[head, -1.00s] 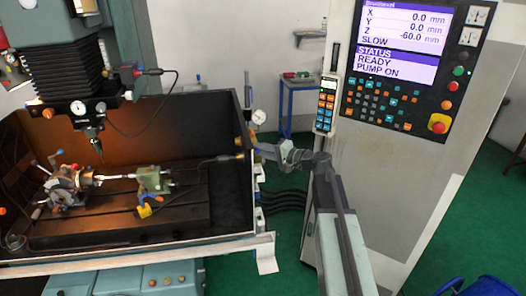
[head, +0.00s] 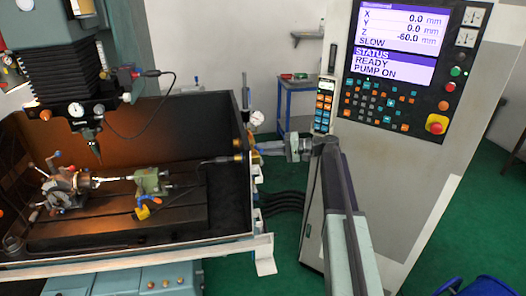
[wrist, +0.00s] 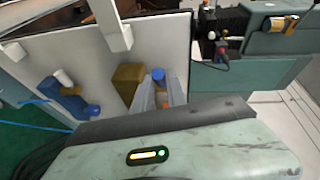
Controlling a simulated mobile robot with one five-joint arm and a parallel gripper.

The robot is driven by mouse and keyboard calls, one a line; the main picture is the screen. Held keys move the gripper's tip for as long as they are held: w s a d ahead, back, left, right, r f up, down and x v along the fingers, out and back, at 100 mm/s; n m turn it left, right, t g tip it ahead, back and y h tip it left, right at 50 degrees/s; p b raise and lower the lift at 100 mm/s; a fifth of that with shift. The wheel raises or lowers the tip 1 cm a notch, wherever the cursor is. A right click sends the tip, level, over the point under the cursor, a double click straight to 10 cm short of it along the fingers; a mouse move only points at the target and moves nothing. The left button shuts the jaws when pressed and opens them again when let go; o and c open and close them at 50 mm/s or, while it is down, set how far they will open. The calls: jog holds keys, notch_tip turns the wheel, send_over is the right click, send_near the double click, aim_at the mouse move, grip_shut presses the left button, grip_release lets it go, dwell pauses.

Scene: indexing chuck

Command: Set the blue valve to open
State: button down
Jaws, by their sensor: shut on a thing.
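In the wrist view a short blue handle end (wrist: 158,75) stands between my gripper's fingertips, beside a brass-coloured block (wrist: 128,80) on the pale panel. I take it for the blue valve's handle. My gripper (wrist: 160,88) is shut on it; the fingers hide its lower part. In the head view my gripper (head: 285,150) reaches from the right to the outer right wall of the machine enclosure. The valve there is small and mostly hidden, so its exact setting cannot be told.
Another blue fitting with a pale tip (wrist: 65,95) sits left on the panel in the wrist view. A gauge (head: 257,118) is above my gripper and black hoses (head: 285,203) run below. The control cabinet (head: 400,175) stands close on the right; its screen reads PUMP ON.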

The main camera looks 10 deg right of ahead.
jog(key=shift+w+d+n+g+y, duration=0.15)
jog(key=shift+w+d+n+g, duration=0.1)
jog(key=shift+n+g, duration=0.55)
jog(key=shift+w+d+n+g+y, duration=0.25)
jog(key=shift+n+g, duration=0.2)
jog(key=shift+g, duration=0.55)
jog(key=shift+w+d+n+g+y, duration=0.1)
jog(key=shift+w+n+g, duration=0.2)
jog(key=shift+n+g, duration=0.5)
jog(key=c, duration=1.6)
grip_release()
